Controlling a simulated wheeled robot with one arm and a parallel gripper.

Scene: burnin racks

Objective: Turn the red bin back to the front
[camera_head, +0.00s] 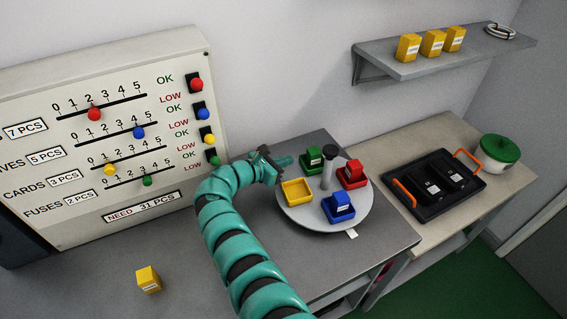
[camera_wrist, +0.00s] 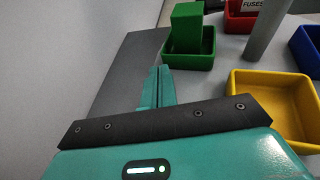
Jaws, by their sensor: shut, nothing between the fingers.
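The red bin (camera_head: 352,183) sits on the right side of the round grey turntable (camera_head: 300,218) and holds a red box. It also shows at the top of the wrist view (camera_wrist: 240,24). The blue bin (camera_head: 340,216) is at the front, the empty yellow bin (camera_head: 296,200) at the left, the green bin (camera_head: 309,169) at the back. A grey post (camera_head: 326,178) with a black knob stands in the middle. My gripper (camera_head: 290,160) is shut and empty, just left of the green bin; its fingertips (camera_wrist: 160,70) show beside that bin. Contact cannot be told.
A white tag (camera_head: 352,234) is at the turntable's front edge. A black tray (camera_head: 410,200) with orange handles lies on the right bench. A slider board (camera_head: 30,100) stands at left. A yellow box (camera_head: 148,279) lies at front left. A wall shelf (camera_head: 440,62) holds yellow boxes.

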